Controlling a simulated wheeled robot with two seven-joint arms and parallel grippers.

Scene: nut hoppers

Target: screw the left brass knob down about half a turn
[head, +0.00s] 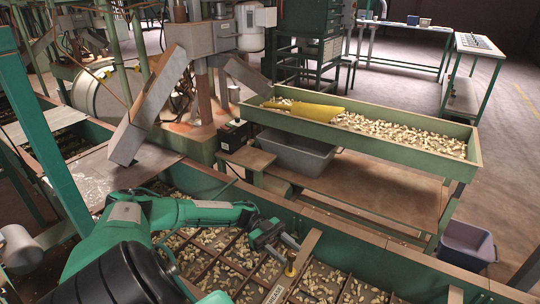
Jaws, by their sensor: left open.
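A brass knob (290,263) stands on a light wooden bar across the green hopper (345,232) in the lower middle of the head view. My left gripper (286,250) comes in from the left, just above and to the left of the knob. Its dark fingers are open, with the tips close to the knob. I cannot tell whether a finger touches it. Nothing shows held between the fingers. A label (274,296) lies on the bar below the knob. My right gripper is not in view.
Nuts lie in the divided hopper under my left arm. Behind it is a long green trough (400,125) of nuts with a yellow scoop (303,111). A grey tub (298,152) sits beneath the trough, and a purple-grey bin (467,245) stands on the floor at right.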

